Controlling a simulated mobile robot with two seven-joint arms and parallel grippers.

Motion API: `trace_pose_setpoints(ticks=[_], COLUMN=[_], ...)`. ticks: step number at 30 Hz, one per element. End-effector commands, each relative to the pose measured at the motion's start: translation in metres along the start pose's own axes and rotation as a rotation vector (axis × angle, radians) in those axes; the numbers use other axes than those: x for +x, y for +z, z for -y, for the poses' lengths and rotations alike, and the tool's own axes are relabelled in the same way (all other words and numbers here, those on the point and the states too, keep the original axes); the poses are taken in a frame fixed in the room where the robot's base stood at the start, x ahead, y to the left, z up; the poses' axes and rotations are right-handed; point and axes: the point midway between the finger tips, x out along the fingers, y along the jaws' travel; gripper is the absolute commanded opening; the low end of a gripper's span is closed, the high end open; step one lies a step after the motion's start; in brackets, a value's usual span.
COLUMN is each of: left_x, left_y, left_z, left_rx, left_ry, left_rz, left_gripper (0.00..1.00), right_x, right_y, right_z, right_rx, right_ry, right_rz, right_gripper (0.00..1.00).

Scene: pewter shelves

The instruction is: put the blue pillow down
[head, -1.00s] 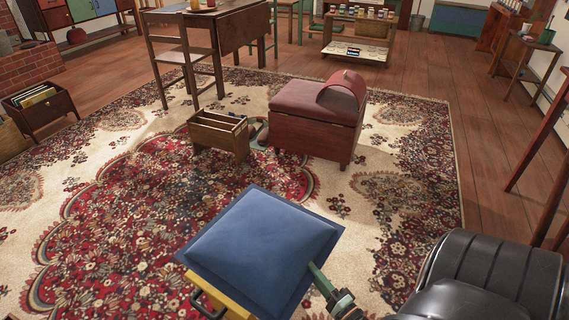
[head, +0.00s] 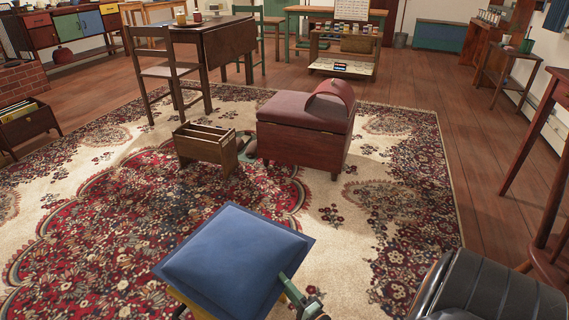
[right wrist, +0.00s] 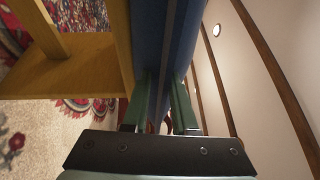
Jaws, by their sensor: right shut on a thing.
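The blue pillow (head: 235,258), square with a darker flat border, is at the bottom middle of the head view. My right gripper (head: 288,282) has its green fingers at the pillow's right edge. In the right wrist view the two green fingers (right wrist: 160,105) are shut on the edge of the blue pillow (right wrist: 160,35). A yellow wooden thing (right wrist: 60,75) is close beside the pillow there; a strip of it shows below the pillow in the head view. I cannot tell whether they touch. My left gripper is not in view.
A patterned rug (head: 80,240) covers the floor. Beyond the pillow stand a wooden magazine rack (head: 207,147) and a red padded box seat (head: 306,125). A dark table (head: 212,42) with a chair is behind them. Rug around the pillow is largely clear.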

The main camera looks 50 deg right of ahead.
Motion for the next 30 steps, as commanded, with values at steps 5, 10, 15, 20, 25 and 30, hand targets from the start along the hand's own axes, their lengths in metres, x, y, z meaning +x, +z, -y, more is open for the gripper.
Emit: trace_pose_setpoints(ticks=[5,10,15,20,25,30], left_x=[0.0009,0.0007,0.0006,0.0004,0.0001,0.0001], left_y=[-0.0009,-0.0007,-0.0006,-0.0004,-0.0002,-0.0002], left_z=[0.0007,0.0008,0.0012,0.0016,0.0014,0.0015], left_rx=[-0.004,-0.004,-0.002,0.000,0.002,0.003], left_ry=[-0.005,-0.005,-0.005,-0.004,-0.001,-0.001], left_rz=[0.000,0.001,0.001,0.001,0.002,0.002], left_gripper=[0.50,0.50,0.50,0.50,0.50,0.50], right_x=[0.0018,0.0003,0.0000,0.0000,-0.0001,-0.0004], right_y=[0.0003,-0.0004,-0.0005,-0.0006,-0.0007,-0.0004], right_z=[0.0036,-0.0020,-0.0018,-0.0018,-0.0017,0.0012], right_rx=[0.003,0.000,0.000,0.000,0.000,0.000], right_ry=[-0.009,-0.001,-0.001,-0.001,-0.001,-0.001], right_rz=[0.000,-0.001,-0.001,-0.001,-0.001,0.000], right_gripper=[0.00,0.28,0.47,0.59,0.59,0.59])
